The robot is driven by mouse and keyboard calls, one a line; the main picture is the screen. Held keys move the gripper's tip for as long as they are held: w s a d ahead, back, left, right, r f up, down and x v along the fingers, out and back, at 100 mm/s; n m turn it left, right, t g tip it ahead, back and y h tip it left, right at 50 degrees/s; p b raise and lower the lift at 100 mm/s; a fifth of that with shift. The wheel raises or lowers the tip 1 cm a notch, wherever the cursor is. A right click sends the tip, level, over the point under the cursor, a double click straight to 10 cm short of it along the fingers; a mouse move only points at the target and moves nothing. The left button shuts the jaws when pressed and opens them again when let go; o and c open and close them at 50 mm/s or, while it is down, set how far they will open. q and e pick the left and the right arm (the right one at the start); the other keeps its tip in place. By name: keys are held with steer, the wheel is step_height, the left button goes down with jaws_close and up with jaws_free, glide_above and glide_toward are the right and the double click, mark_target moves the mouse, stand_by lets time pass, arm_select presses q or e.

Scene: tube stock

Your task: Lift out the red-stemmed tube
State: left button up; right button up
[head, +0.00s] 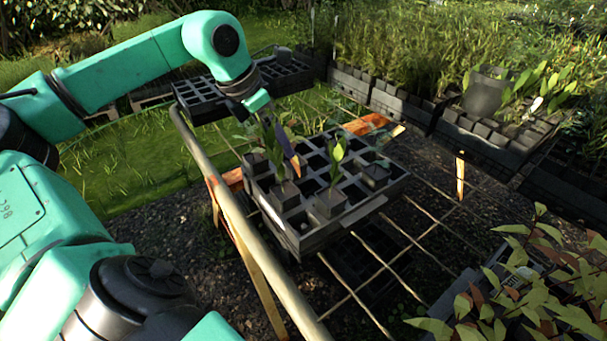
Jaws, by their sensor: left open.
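A black tray (314,240) with square cells stands on a wire-and-wood bench. Several black tubes with green seedlings sit in it: one at the left back (255,162), one at the front left (284,195), one at the front middle (330,204) and one at the right (375,174). Stem colours are too small to tell, so I cannot say which is red-stemmed. My left gripper (284,146) reaches down over the left part of the tray, open, among the leaves above the front left tube. Leaves partly hide its fingers. My right gripper is out of view.
An empty-looking black tray (196,95) lies behind to the left. A wooden rail (240,225) runs along the near left side. Crates of plants (402,102) stand at the back right. Reddish-green foliage (540,290) fills the lower right. Bare wire mesh (415,235) lies right of the tray.

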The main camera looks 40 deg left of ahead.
mark_target(294, 161)
arm_select(q)
steer(key=x, duration=0.3)
steer(key=p+x, duration=0.1)
steer(key=x, duration=0.2)
steer(key=p+x, duration=0.1)
steer(key=x, duration=0.3)
steer(key=shift+w+d, duration=0.1)
steer(key=shift+w, duration=0.3)
steer(key=shift+r, duration=0.15)
jaws_close()
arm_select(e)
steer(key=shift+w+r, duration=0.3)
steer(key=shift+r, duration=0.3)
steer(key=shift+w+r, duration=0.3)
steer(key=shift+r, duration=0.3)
